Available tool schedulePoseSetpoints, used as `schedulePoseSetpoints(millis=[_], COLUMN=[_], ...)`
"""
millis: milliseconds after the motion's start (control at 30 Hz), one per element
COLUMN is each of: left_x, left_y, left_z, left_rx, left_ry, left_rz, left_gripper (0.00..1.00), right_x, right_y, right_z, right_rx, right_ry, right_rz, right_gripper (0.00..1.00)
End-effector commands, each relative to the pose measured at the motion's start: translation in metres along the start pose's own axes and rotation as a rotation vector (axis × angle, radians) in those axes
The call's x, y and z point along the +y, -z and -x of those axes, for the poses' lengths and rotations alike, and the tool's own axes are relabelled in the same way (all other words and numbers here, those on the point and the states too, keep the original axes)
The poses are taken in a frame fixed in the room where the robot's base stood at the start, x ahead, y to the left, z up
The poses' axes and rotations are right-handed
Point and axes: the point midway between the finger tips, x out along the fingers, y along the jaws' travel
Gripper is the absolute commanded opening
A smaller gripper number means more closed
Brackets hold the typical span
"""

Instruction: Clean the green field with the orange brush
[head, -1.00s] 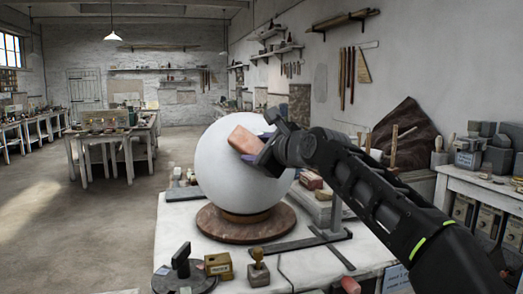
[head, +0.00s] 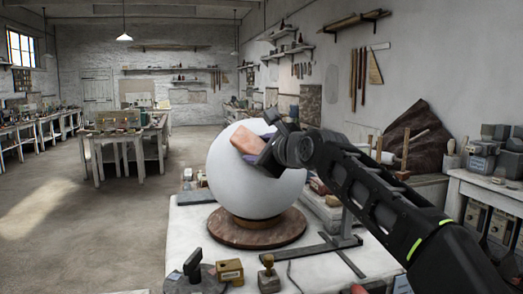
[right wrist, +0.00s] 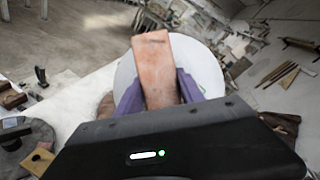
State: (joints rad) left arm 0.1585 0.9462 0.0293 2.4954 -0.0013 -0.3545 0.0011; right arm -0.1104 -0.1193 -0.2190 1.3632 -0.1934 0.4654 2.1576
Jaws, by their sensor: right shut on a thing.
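My right gripper (head: 268,150) is shut on an orange block-like brush (head: 246,141). The brush lies in front of the upper part of a large white plaster sphere (head: 243,190); I cannot tell whether it touches the surface. In the right wrist view the brush (right wrist: 159,70) stands between the purple fingers, with the sphere (right wrist: 208,73) behind it. The sphere rests on a round brown turntable (head: 257,235). My left gripper is out of view.
The sphere's white table (head: 187,226) carries a yellowish box (head: 230,270), a stamp-like tool (head: 268,274) and a dark round stand (head: 196,280) in front. A metal square (head: 340,243) lies right of the turntable. Open floor (head: 100,230) lies to the left.

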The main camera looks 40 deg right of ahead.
Motion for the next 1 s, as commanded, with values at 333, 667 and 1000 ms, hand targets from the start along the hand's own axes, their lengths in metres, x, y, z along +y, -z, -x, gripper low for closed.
schedulePoseSetpoints(millis=[333, 667, 1000], left_x=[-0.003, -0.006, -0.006], left_y=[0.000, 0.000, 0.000], left_z=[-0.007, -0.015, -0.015], left_rx=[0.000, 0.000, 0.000], left_ry=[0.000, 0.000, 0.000], left_rz=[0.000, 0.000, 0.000], left_gripper=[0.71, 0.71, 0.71], right_x=[0.001, 0.000, -0.001], right_y=[0.007, 0.015, 0.016], right_z=[0.007, 0.022, 0.020], right_rx=[0.000, -0.001, -0.001], right_ry=[0.002, 0.001, 0.000], right_rz=[-0.002, -0.001, -0.001], right_gripper=[0.00, 0.00, 0.00])
